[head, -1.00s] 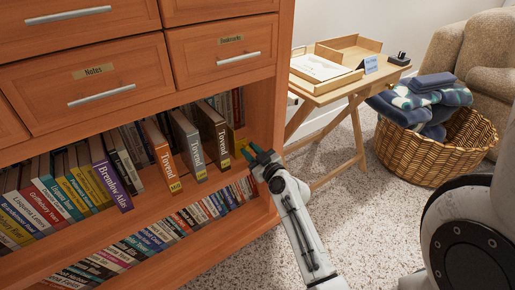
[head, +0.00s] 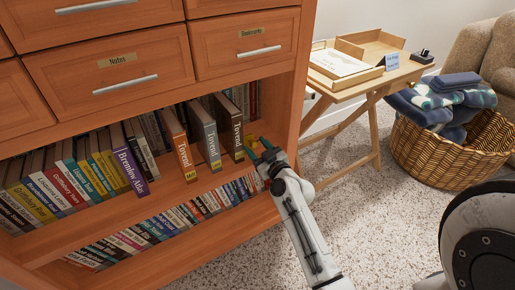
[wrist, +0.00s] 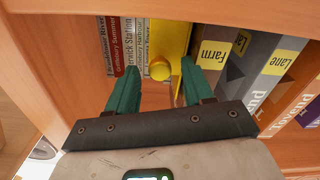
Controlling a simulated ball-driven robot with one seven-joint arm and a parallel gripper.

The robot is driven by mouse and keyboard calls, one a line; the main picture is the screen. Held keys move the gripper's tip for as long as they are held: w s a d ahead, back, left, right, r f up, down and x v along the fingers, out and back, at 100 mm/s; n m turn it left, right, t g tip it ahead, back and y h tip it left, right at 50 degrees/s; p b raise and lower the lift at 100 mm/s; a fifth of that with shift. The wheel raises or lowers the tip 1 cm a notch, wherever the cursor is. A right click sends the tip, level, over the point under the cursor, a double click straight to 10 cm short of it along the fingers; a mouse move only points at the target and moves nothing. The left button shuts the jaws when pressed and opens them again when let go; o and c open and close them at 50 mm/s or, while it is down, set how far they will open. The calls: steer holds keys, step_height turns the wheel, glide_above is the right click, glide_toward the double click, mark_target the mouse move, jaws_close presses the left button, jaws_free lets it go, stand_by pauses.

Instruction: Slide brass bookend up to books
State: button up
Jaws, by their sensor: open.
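The brass bookend (wrist: 179,35) is a yellow plate with a round knob, standing on the shelf near its right end. In the head view only a small yellow part of it (head: 250,141) shows beside my gripper (head: 261,150). In the wrist view my gripper (wrist: 159,68) is open, its green fingers either side of the knob; I cannot tell whether they touch it. The Farm book (wrist: 211,54) stands right beside the bookend in the wrist view, with the grey Lane book (wrist: 255,75) beyond it. In the head view these are large dark (head: 230,125), grey and orange (head: 180,145) volumes.
A wooden shelf side panel (head: 295,110) stands close on the right of my gripper. Smaller books (wrist: 125,45) stand behind the bookend. Drawers (head: 115,80) are above. A folding table (head: 362,88) and a wicker basket (head: 440,160) are to the right.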

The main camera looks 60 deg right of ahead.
steer(key=v, duration=1)
steer(key=shift+s+a+b, duration=0.3)
steer(key=shift+b, duration=0.15)
steer(key=w+a+f+n+g+y, duration=0.15)
steer(key=a+f+y, duration=0.3)
steer(key=a, duration=0.45)
steer(key=w+a+f+n+g+y, duration=0.1)
steer(key=a+f+n+g+y, duration=0.2)
steer(key=a+y, duration=0.35)
steer(key=s+a+f+m+g+h, duration=0.2)
steer(key=s+a+f+g, duration=0.2)
steer(key=s+a+g, duration=0.75)
step_height(320, 180, up, 37)
steer(key=s+d+t+p, duration=0.1)
steer(key=s+d+p, duration=0.1)
steer(key=p, duration=3.4)
steer(key=shift+d+f+t, duration=0.2)
steer(key=shift+d+t, duration=0.1)
steer(key=shift+d, duration=0.05)
